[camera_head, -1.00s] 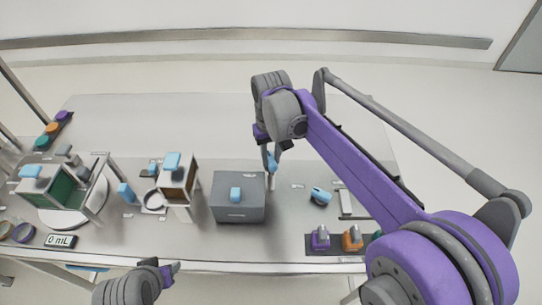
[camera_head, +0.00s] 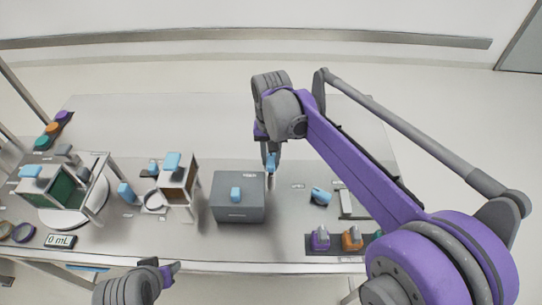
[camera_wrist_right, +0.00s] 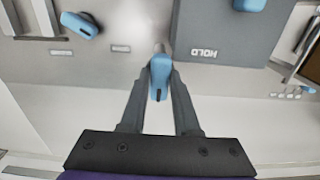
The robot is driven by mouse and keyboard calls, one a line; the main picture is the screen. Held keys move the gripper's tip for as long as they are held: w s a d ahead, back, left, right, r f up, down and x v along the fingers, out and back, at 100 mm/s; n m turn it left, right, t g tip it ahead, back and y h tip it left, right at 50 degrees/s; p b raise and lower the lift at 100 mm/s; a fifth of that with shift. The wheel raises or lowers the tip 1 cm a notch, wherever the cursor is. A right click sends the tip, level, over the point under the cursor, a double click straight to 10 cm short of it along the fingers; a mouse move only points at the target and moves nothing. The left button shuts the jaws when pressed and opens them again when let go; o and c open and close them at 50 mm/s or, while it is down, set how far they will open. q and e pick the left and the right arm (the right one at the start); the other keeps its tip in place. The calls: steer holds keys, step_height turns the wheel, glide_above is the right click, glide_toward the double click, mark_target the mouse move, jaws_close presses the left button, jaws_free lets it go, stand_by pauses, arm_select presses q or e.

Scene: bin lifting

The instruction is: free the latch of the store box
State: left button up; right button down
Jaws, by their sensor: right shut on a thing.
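The store box (camera_head: 238,210) is a grey box with a blue handle (camera_head: 236,194) on its lid, standing mid-table. In the right wrist view the box (camera_wrist_right: 222,30) shows the word HOLD. My right gripper (camera_head: 271,164) is at the box's right rear corner. In the right wrist view its two fingers close on a blue grip (camera_wrist_right: 160,72) with a short metal pin at its end, close beside the box. This appears to be the latch; whether its pin is clear of the box I cannot tell. My left gripper (camera_head: 170,271) is low at the front edge, its fingertips unclear.
A blue-handled item (camera_head: 320,196) lies right of the box, near a rack of coloured pieces (camera_head: 336,243). Left of the box stand an open-sided case (camera_head: 177,186), a green-sided case (camera_head: 58,188) and a "0 mL" display (camera_head: 60,241). The table behind the box is clear.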

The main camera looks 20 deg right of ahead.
mark_target(271, 160)
steer(key=c, duration=0.6)
jaws_free()
steer(key=shift+c, duration=0.2)
arm_select(q)
steer(key=shift+w+r+p, duration=0.2)
steer(key=shift+r+p, duration=0.15)
steer(key=shift+r, duration=0.2)
arm_select(e)
step_height(271, 160, up, 11)
arm_select(q)
steer(key=shift+s, duration=0.1)
arm_select(e)
steer(key=shift+s+f, duration=0.1)
steer(key=shift+f, duration=0.1)
